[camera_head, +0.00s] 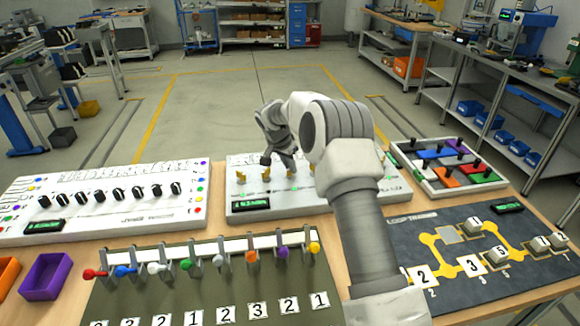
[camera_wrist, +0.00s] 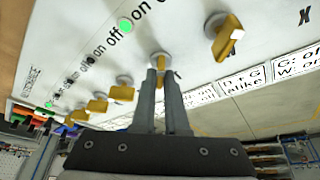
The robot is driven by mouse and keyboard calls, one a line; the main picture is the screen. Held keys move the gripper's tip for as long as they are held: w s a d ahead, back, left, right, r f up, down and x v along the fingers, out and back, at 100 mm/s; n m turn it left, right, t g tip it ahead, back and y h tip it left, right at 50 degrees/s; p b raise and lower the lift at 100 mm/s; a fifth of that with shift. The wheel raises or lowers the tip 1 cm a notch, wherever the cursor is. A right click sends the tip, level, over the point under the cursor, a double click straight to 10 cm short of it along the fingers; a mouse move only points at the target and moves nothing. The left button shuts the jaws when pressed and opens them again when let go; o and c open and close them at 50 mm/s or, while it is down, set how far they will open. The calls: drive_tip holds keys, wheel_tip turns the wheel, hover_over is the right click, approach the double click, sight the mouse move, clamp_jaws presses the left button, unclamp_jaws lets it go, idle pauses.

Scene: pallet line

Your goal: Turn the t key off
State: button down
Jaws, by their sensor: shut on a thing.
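The key panel (camera_head: 240,202) is a white box at the middle of the table, with a row of yellow keys. My gripper (camera_head: 279,163) reaches down onto it from behind. In the wrist view its two grey fingers (camera_wrist: 161,76) are closed around one yellow key (camera_wrist: 161,62) on a round silver lock. The letter of this key is not readable, so I cannot tell from its label whether it is the t key. A larger yellow key (camera_wrist: 227,37) stands to its right, near an "x" mark. Several smaller keys (camera_wrist: 124,92) run off to the left. "On" and "off" are printed beside lights, one lit green (camera_wrist: 125,25).
A knob panel (camera_head: 105,212) stands at the left. A lever board (camera_head: 180,285) is in front, a colored slider tray (camera_head: 405,178) at the right, and a dark loop board (camera_head: 450,285) at front right. A purple bin (camera_head: 45,277) is at front left.

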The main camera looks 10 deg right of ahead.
drive_tip(key=n+y+b, duration=0.1)
drive_tip(key=n, duration=0.2)
drive_tip(key=shift+d+n+t, duration=0.1)
drive_tip(key=shift+n+t, duration=0.3)
drive_tip(key=n+y+p, duration=0.1)
drive_tip(key=n+y, duration=0.1)
drive_tip(key=n, duration=0.2)
drive_tip(key=shift+d+r, duration=0.1)
drive_tip(key=n+y, duration=0.1)
drive_tip(key=n, duration=0.1)
drive_tip(key=n+p, duration=0.1)
drive_tip(key=n, duration=0.2)
drive_tip(key=shift+d+y+p, duration=0.1)
drive_tip(key=shift+y+p, duration=0.2)
drive_tip(key=shift+y, duration=0.1)
drive_tip(key=n, duration=0.2)
drive_tip(key=n+y, duration=0.1)
drive_tip(key=n, duration=0.1)
drive_tip(key=shift+n+g+y+p, duration=0.3)
drive_tip(key=shift+n+g+p, duration=0.05)
drive_tip(key=shift+n+g, duration=0.05)
drive_tip(key=c, duration=0.9)
unclamp_jaws()
drive_tip(key=shift+c, duration=0.2)
